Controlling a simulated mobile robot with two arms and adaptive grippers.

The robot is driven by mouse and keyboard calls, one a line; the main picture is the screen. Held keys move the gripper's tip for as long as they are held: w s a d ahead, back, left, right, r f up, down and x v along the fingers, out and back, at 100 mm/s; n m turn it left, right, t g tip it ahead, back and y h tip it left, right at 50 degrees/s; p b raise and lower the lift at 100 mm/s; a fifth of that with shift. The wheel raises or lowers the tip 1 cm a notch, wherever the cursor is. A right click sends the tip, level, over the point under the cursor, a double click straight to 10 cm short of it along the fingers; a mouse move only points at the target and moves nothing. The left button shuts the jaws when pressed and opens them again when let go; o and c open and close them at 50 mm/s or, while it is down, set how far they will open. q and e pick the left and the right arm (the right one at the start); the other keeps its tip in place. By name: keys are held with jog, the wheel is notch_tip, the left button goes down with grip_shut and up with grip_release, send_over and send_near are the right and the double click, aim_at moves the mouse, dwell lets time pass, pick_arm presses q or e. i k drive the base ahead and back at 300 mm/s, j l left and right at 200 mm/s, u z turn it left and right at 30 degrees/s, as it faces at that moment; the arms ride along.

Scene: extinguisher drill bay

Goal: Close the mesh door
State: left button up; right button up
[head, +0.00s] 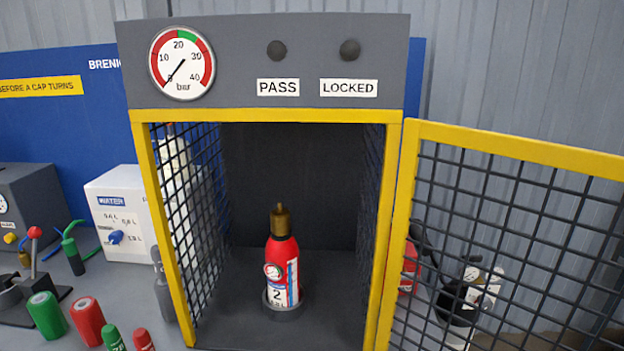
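The mesh door (510,143) has a yellow frame and black wire mesh. It stands wide open to the right of the cage, meeting it along the cage's right post. The cage (262,116) has a yellow front frame, mesh sides and a dark interior. Inside it a red extinguisher bottle (284,258) with a brass top and a label "2" stands upright on a dark round base. Neither of my grippers shows in the head view. The lower part of the door is cut off by the picture edge.
Above the cage, a grey panel (230,40) carries a gauge reading near zero and two dark lamps marked PASS and LOCKED. A white water box (125,215) and several red and green cylinders (87,320) stand left. Items behind the door are partly hidden by its mesh.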

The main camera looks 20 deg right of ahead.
aim_at(581, 161)
jog(key=l, duration=1.25)
jog(key=l+u, duration=0.15)
jog(key=l, duration=0.25)
jog(key=k+l+u, duration=0.1)
jog(key=l, duration=0.3)
jog(key=l+u, duration=0.15)
jog(key=l, duration=0.2)
jog(key=k+l+u, duration=0.1)
jog(key=l, duration=0.3)
jog(key=k+l+u, duration=0.15)
jog(key=l, duration=0.2)
jog(key=k+l+u, duration=0.1)
jog(key=l, duration=0.25)
jog(key=u, duration=0.65)
